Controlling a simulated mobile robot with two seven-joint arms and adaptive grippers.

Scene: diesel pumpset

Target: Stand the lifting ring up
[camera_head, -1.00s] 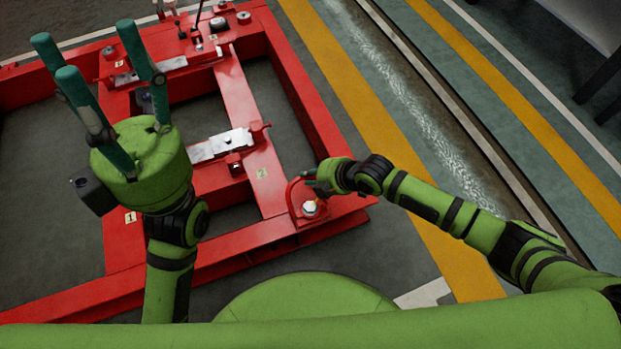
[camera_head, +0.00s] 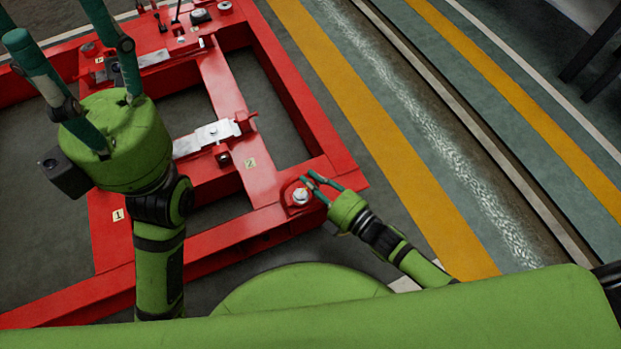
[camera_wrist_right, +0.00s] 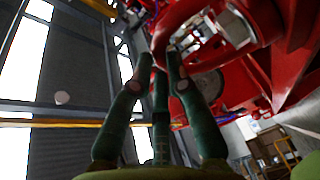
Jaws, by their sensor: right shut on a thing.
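The red lifting ring (camera_head: 287,186) is at the near right corner of the red frame (camera_head: 225,240), beside a pale bolt (camera_head: 299,196). In the right wrist view the ring (camera_wrist_right: 172,22) shows as a thick red loop at the fingertips. My right gripper (camera_head: 308,179) is shut on the ring, reaching in from the lower right; its teal fingers hide part of it. The ring's exact tilt is hard to tell in the head view. My left gripper (camera_head: 58,35) is empty, held above the frame's left side with its fingers spread.
White-topped brackets (camera_head: 212,133) sit on the frame's crossbars, with small number labels (camera_head: 251,163) nearby. Levers and knobs (camera_head: 178,22) stand at the far end. Green floor with yellow stripes (camera_head: 400,160) lies clear to the right.

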